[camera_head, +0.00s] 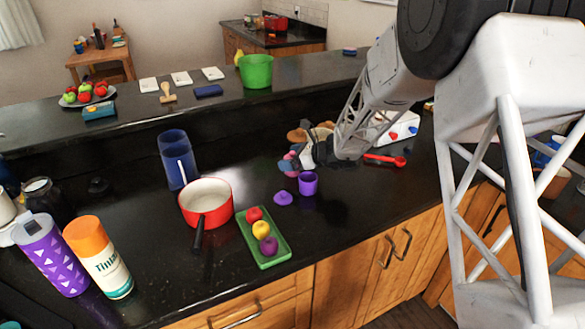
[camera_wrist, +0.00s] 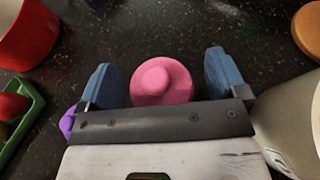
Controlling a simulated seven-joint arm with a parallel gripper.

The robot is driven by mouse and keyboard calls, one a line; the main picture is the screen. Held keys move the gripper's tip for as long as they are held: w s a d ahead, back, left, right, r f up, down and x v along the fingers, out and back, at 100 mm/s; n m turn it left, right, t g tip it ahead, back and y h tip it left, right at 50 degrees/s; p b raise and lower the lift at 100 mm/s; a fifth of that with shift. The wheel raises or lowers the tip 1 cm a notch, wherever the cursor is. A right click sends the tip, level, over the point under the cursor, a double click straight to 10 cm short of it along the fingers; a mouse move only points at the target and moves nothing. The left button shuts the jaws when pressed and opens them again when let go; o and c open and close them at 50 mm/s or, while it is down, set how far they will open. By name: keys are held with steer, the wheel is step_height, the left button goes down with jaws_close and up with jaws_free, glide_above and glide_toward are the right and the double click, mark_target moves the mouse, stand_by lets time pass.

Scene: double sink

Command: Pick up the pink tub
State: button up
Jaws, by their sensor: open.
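The pink tub (camera_wrist: 161,80) is round, with a raised disc in the middle of its top, and sits on the dark counter in the wrist view. My gripper (camera_wrist: 163,79) is open, with one blue fingertip on each side of the tub. A gap shows between the tub and each finger, slightly wider on the right. The near edge of the tub is close to the gripper's dark bar. In the head view the tub is mostly hidden by my gripper (camera_head: 304,158), and only a bit of pink shows.
A purple cup (camera_head: 308,184) and a purple lid (camera_head: 283,198) stand just in front of the gripper. A red saucepan (camera_head: 206,198) and a green tray (camera_head: 270,252) of small round items are left. Brown items (camera_head: 297,135) and a white box (camera_head: 398,127) are behind; a red spoon (camera_head: 385,159) lies right.

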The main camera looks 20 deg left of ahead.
stand_by(0.3)
steer(key=c, duration=1)
steer(key=shift+r, duration=0.1)
steer(key=shift+r, duration=4.95)
steer(key=shift+r, duration=2.5)
step_height(320, 180, down, 5)
